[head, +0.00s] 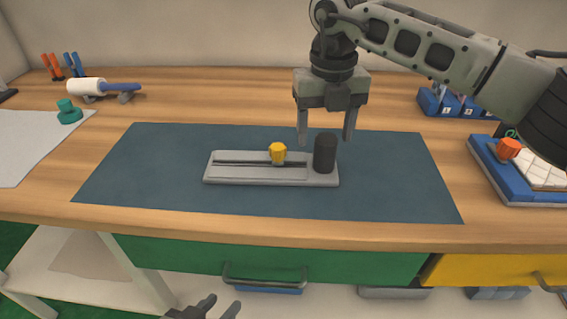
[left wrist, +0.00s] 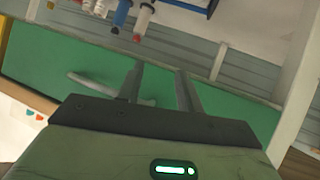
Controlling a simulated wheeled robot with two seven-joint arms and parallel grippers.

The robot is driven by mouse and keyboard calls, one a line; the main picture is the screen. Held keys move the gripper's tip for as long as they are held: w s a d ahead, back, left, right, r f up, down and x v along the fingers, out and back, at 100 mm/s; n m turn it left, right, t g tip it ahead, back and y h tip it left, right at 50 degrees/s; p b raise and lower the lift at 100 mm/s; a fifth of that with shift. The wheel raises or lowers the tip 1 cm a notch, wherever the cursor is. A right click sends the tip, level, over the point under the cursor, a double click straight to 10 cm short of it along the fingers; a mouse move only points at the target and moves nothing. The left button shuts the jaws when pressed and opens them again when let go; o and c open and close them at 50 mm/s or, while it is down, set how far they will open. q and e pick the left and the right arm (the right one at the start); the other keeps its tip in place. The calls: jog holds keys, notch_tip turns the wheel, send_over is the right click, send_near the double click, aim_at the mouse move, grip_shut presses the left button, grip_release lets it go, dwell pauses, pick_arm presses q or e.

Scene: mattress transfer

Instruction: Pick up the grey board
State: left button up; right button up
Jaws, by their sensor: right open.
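The grey board (head: 235,178) lies flat on a dark blue mat (head: 400,190) in the head view. It has a long dark slot, a yellow knob (head: 278,153) near its middle and an upright black cylinder (head: 325,155) at its right end. My right gripper (head: 326,140) points down over the cylinder, open, with one finger on each side of its upper part. I cannot tell whether the fingers touch it. My left gripper (head: 224,305) is low at the bottom edge, in front of the table. In the left wrist view (left wrist: 160,70) its fingers are apart and empty.
A green drawer front (head: 330,259) with a handle is below the table edge, near my left gripper. A blue tray (head: 490,160) stands at the right, a white roller (head: 87,87) and teal knob (head: 69,112) at the left. The mat around the board is clear.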

aim_at(326, 138)
jog(key=shift+f, duration=0.5)
notch_tip(326, 138, down, 4)
jog(key=shift+d+f+p, duration=0.15)
jog(key=shift+f+p, duration=0.1)
jog(key=shift+p, duration=0.05)
jog(key=c, duration=1.2)
pick_arm(q)
jog(key=shift+w+r, duration=0.15)
jog(key=shift+w, duration=0.05)
pick_arm(e)
jog(key=shift+c, duration=0.6)
pick_arm(q)
jog(key=shift+r, duration=0.1)
pick_arm(e)
jog(key=shift+r, duration=0.2)
jog(key=shift+r, duration=0.6)
pick_arm(q)
jog(key=shift+f+b, duration=0.4)
jog(key=shift+b, duration=0.65)
pick_arm(e)
jog(key=s+a+r, duration=0.1)
jog(key=s+r, duration=1)
jog(key=s, duration=0.3)
jog(key=shift+r, duration=0.25)
